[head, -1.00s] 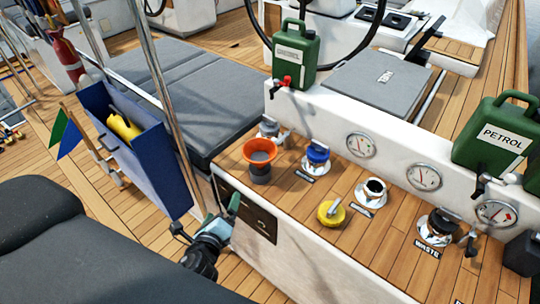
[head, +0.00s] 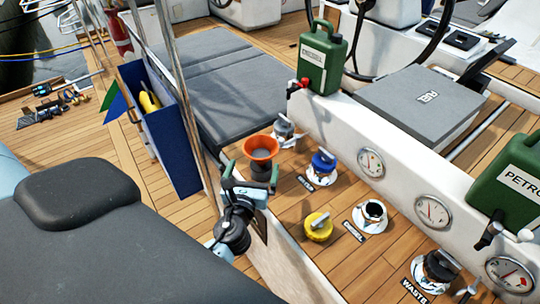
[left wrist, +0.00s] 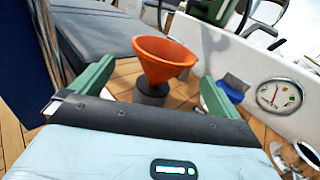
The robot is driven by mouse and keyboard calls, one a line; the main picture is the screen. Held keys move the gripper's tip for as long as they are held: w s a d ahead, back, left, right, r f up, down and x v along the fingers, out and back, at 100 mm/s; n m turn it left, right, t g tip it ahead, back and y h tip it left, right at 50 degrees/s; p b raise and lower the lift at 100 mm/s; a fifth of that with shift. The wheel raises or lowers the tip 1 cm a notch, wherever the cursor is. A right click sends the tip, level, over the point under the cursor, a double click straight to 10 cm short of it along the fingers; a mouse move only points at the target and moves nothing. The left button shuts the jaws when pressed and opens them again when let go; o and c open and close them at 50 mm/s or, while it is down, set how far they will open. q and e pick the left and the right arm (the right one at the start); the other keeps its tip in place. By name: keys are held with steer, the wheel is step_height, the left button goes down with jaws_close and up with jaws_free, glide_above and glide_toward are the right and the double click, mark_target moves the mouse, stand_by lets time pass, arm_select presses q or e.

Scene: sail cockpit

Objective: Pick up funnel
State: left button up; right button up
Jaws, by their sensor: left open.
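The funnel (head: 261,149) has a wide orange cone and a dark lower body. It stands upright on the wooden deck ledge near its left end. My left gripper (head: 246,181) is just in front of it, on the near side. In the left wrist view the funnel (left wrist: 163,60) shows beyond and between the two green fingers of my left gripper (left wrist: 152,85), which are spread wide and empty. My right gripper is not in view.
Blue (head: 322,165), yellow (head: 318,226) and grey caps or fittings stand on the ledge right of the funnel. A green can (head: 320,60) sits on the white coaming (head: 350,130) behind. A metal pole (head: 178,80) and blue bin (head: 165,140) stand left.

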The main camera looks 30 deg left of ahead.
mark_target(257, 160)
arm_select(q)
steer(key=shift+w+d+r, duration=0.25)
steer(key=shift+w+r, duration=0.05)
steer(key=shift+w, duration=0.05)
steer(key=shift+w+a+r, duration=0.1)
steer(key=shift+w+a, duration=0.2)
steer(key=shift+w, duration=0.1)
steer(key=shift+x, duration=3.45)
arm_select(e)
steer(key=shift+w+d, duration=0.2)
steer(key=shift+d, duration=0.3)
arm_select(q)
steer(key=c, duration=0.7)
